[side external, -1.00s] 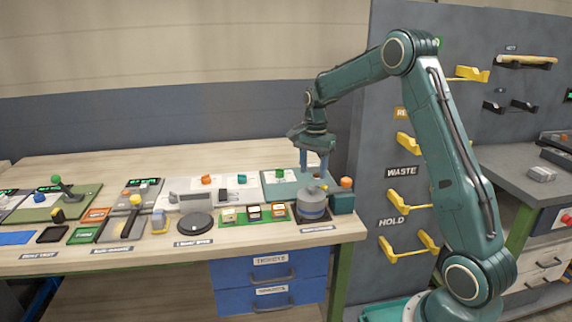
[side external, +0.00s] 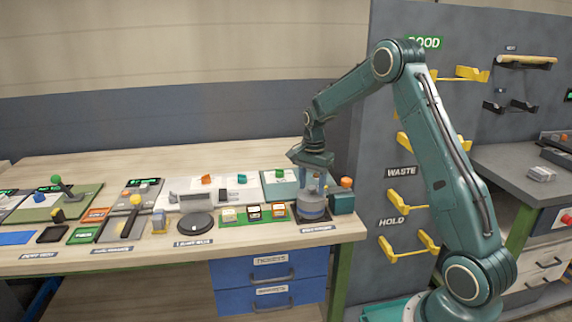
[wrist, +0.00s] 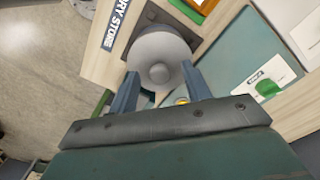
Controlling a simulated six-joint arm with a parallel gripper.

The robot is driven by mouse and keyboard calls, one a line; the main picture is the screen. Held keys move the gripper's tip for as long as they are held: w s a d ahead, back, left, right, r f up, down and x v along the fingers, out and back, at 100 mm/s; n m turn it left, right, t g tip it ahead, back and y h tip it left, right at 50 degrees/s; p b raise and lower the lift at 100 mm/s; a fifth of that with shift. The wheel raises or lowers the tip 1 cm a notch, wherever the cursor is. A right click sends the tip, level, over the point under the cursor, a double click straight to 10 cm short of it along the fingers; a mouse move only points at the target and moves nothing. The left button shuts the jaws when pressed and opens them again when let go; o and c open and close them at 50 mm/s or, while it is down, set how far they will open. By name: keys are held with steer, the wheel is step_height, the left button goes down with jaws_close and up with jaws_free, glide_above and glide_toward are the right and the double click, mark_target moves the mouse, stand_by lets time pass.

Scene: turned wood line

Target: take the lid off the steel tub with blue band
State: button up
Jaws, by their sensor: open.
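The steel tub with blue band (side external: 311,210) stands upright near the right front of the bench. Its grey domed lid (wrist: 158,52) with a round knob (wrist: 158,73) is on it and fills the top middle of the wrist view. My gripper (side external: 312,187) is low over the tub, pointing down. In the wrist view my gripper (wrist: 158,80) is open, with one blue-grey finger on each side of the knob. The knob appears between the fingers; I cannot tell whether they touch the lid. In the side view the gripper partly hides the lid.
A dark green block with an orange knob (side external: 345,198) stands close to the tub's right. A green tray with small boxes (side external: 253,214) lies to its left, and a round dark plate (side external: 196,224) is farther left. The bench's front edge (side external: 290,242) is close.

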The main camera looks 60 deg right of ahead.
mark_target(312, 187)
steer(key=shift+c, duration=0.2)
jaws_close()
steer(key=shift+r, duration=0.1)
step_height(312, 187, up, 20)
stand_by(0.9)
stand_by(0.5)
